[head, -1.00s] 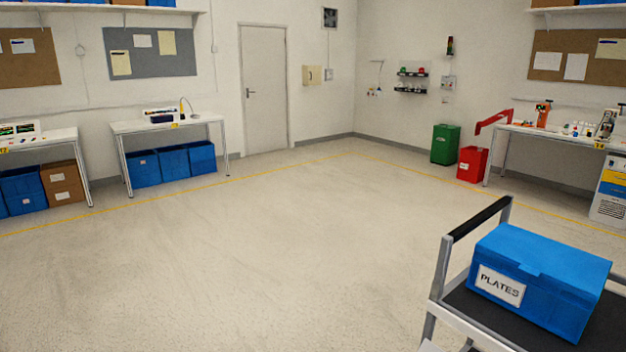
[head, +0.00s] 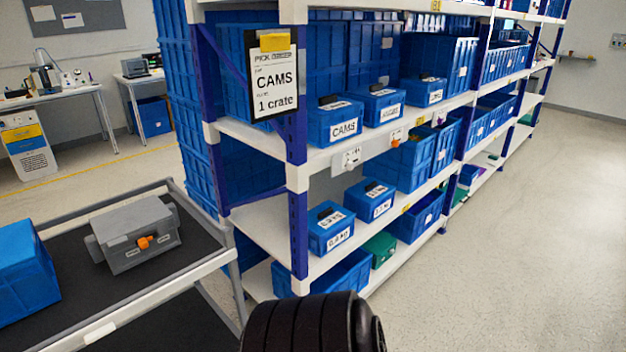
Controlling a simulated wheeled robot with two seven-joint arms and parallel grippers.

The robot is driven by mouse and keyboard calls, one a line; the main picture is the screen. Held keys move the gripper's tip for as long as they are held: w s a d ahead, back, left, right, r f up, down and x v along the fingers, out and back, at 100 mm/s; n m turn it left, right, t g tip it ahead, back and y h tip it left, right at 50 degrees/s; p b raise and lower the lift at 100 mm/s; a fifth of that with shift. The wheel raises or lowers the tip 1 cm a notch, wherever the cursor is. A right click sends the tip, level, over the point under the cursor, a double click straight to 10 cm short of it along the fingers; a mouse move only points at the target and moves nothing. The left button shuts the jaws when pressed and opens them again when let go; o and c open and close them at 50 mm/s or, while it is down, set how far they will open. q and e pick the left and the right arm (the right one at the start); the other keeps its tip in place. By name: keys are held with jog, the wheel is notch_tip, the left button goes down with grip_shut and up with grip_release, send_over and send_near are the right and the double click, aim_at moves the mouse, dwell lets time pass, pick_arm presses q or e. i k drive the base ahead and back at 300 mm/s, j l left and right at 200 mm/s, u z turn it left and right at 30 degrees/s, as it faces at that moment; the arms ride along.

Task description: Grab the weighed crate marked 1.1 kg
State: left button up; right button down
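Two small blue crates with dark tops and white labels stand on the lower shelf: a nearer crate (head: 331,229) and a farther crate (head: 369,201). Their labels look like weights, but they are too small to read surely, so I cannot tell which, if either, is marked 1.1 kg. On the shelf above stand a blue crate labelled CAMS (head: 336,122) and two similar crates (head: 378,105) (head: 424,91). Neither of my grippers is in view.
The blue-posted rack (head: 297,226) carries a sign (head: 272,84) reading CAMS, 1 crate. A cart (head: 205,262) at left holds a grey box (head: 137,236) with an orange knob and a blue box (head: 24,275). Open floor (head: 520,220) lies right of the rack.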

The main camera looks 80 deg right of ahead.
aim_at(369, 198)
jog(key=l+z, duration=0.15)
jog(key=z, duration=2.25)
jog(key=i+l+z, duration=0.2)
jog(key=l, duration=0.15)
jog(key=i+l+z, duration=0.25)
jog(key=k+l, duration=0.05)
jog(key=l, duration=0.05)
